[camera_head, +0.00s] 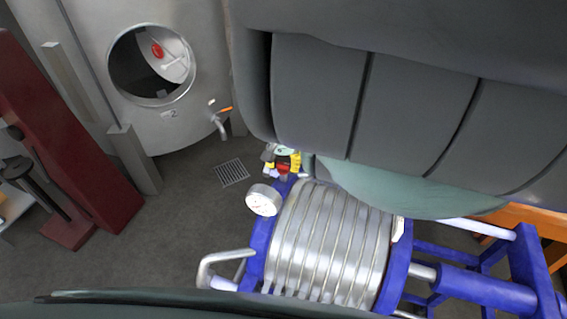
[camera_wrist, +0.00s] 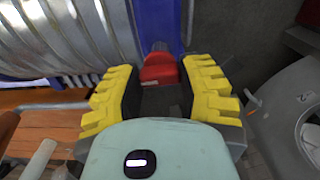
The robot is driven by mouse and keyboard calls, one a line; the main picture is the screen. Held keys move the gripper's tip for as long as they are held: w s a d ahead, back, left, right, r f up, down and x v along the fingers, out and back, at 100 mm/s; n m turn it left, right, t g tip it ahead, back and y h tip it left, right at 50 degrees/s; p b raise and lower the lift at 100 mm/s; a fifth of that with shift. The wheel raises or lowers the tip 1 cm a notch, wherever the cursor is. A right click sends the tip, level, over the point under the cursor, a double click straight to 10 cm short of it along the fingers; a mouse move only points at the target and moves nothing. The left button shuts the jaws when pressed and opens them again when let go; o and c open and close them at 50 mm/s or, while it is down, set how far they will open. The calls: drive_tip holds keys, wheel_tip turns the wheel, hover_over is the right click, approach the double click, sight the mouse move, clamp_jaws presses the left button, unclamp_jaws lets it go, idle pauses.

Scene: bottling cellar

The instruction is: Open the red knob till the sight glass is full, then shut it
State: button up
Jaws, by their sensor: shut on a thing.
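The red knob (camera_wrist: 160,68) is at the top middle of the wrist view, at the blue end frame (camera_wrist: 158,25) of a ribbed metal plate filter. My gripper (camera_wrist: 158,78) has its yellow-padded fingers on either side of the knob and is shut on it. In the head view the knob (camera_head: 283,169) is a small red patch between the yellow pads of my gripper (camera_head: 282,161), at the far left corner of the filter (camera_head: 325,240). My arm covers much of the upper right of that view. I cannot make out the sight glass in either view.
A round gauge (camera_head: 263,199) stands close beside the knob. A steel tank (camera_head: 190,128) with an open round hatch and a tap (camera_head: 220,125) is beyond. A bent metal pipe (camera_head: 225,262) is at the filter's near left. A dark red post (camera_head: 75,150) is left. Grey floor between is clear.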

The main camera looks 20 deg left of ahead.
sight(284, 163)
drive_tip(key=shift+w, duration=0.1)
drive_tip(key=o, duration=1.2)
drive_tip(key=shift+r, duration=0.15)
wheel_tip(284, 163, up, 5)
drive_tip(key=shift+r, duration=1.1)
